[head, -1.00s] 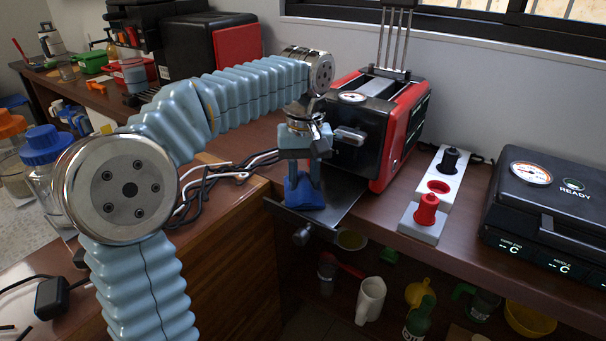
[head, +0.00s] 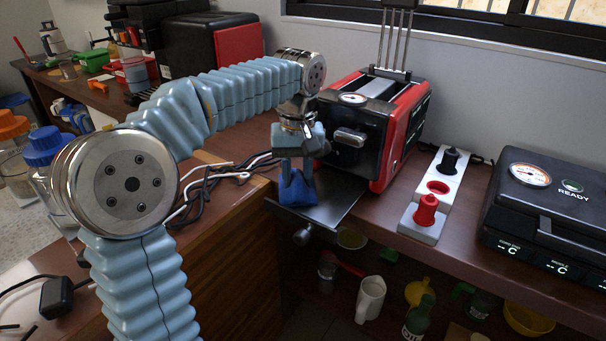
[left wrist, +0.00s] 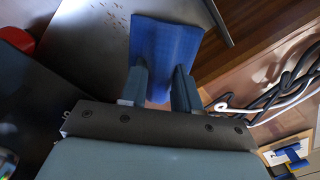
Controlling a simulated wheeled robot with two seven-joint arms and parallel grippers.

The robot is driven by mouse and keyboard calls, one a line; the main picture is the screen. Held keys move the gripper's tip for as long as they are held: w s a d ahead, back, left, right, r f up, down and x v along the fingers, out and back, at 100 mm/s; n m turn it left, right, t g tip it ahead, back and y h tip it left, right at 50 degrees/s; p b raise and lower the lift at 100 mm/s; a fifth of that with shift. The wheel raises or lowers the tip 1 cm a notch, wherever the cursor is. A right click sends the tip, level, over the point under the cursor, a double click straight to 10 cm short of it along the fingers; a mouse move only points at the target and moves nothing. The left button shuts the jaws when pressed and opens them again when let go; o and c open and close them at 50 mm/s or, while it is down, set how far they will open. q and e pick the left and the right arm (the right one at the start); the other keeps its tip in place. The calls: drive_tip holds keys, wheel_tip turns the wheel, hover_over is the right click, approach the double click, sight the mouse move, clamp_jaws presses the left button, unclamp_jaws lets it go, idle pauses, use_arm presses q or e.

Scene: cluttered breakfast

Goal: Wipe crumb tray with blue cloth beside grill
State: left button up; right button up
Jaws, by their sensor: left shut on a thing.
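My left gripper (head: 297,178) is shut on the blue cloth (head: 291,193), with the fingers pointing down. In the left wrist view the cloth (left wrist: 168,45) spreads out flat beyond the two fingers (left wrist: 160,90). The cloth is over the grey crumb tray (head: 337,197), near its left edge; it appears to touch the tray. The tray sticks out from under the red and black toaster-like appliance (head: 375,130). Brown crumbs (left wrist: 117,14) lie on the tray surface, to the left of the cloth in the left wrist view. The right gripper is not in view.
A black appliance marked READY (head: 545,205) stands at the right. A white block with red and black pieces (head: 440,190) stands between the appliances. Black and white cables (head: 205,185) lie left of the tray. A lower shelf holds a white mug (head: 370,298) and bottles.

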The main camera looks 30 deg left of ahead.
sight(281, 180)
use_arm(q)
drive_tip(key=shift+a, duration=0.5)
drive_tip(key=shift+a, duration=0.1)
drive_tip(key=shift+w+a+f+p, duration=0.1)
drive_tip(key=shift+a+p, duration=0.35)
drive_tip(key=shift+a, duration=0.85)
drive_tip(key=shift+a, duration=0.1)
drive_tip(key=shift+w+a+p, duration=0.1)
drive_tip(key=shift+a+p, duration=0.5)
drive_tip(key=shift+a, duration=0.65)
drive_tip(key=shift+r, duration=0.2)
drive_tip(key=shift+r+p, duration=0.4)
drive_tip(key=shift+r, duration=1.6)
